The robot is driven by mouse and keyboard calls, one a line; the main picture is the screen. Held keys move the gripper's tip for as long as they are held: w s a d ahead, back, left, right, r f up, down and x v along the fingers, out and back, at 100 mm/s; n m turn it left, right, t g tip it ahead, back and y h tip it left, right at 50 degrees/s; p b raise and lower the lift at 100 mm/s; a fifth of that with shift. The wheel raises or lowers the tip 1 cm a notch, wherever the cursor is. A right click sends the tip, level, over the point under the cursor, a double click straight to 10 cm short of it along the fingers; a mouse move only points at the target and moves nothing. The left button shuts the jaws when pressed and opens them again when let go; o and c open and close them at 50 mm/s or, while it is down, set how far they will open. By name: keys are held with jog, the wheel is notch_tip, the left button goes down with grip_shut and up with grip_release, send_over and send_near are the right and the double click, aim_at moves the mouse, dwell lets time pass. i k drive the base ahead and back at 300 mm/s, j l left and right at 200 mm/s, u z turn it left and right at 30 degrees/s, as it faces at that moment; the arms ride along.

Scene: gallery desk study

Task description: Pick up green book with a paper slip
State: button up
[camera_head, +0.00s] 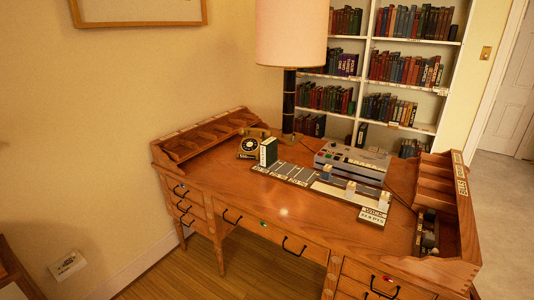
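A small dark green book (269,150) stands upright on the wooden desk (240,190), near the left end of a long grey strip. A pale edge shows on its left side. I cannot tell whether this is a paper slip or the pages. The grey strip (293,174) has several marked sections and runs toward the right. My gripper is not in view.
A lamp (290,40) stands behind the book, with a round black dial object (249,146) to the book's left. A grey console (352,161), small pale blocks (351,187) and a labelled block (373,216) lie to the right. Raised organisers (208,135) edge the desk. Its front left is clear.

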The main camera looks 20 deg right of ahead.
aim_at(269, 148)
jog(key=i+j, duration=1.15)
jog(key=i+z, duration=0.05)
jog(key=i, duration=0.05)
